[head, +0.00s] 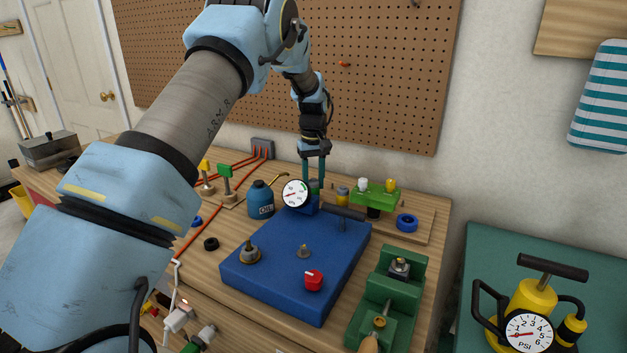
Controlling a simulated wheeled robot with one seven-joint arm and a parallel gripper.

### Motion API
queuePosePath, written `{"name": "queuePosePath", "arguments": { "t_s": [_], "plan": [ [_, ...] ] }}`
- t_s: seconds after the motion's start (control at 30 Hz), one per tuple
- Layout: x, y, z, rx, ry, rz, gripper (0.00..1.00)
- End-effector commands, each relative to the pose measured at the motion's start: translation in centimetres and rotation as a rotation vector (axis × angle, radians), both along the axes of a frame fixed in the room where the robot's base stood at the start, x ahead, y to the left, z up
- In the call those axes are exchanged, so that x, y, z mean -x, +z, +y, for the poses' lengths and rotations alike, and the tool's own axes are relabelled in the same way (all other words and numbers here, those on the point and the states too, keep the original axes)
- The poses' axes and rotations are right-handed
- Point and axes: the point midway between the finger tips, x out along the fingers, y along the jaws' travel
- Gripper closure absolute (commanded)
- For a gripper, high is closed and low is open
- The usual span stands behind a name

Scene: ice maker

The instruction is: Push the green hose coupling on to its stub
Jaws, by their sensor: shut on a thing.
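My gripper (314,182) points straight down at the back of the blue box (262,276), just right of a round white gauge (295,193). Its two fingers are closed on a small green piece (314,187), which looks like the green hose coupling; the fingers hide most of it. Its lower end is close to the box, and I cannot tell whether it touches a stub. A short metal stub (303,251) and a wider brass fitting (250,254) stand on the box top, with a red knob (313,280) nearby.
A blue oil bottle (260,199) stands left of the gauge. A black T-handle (344,213) and a green block (374,194) with knobs are to the right. A green stepped stand (388,297) is front right. A pegboard (300,60) rises behind.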

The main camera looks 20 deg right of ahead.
Motion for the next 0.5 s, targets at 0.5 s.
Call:
{"name": "queuePosePath", "arguments": {
  "t_s": [0.5],
  "plan": [
    [0.02,-0.02,0.01,0.0,0.0,0.001,0.24]
  ]
}}
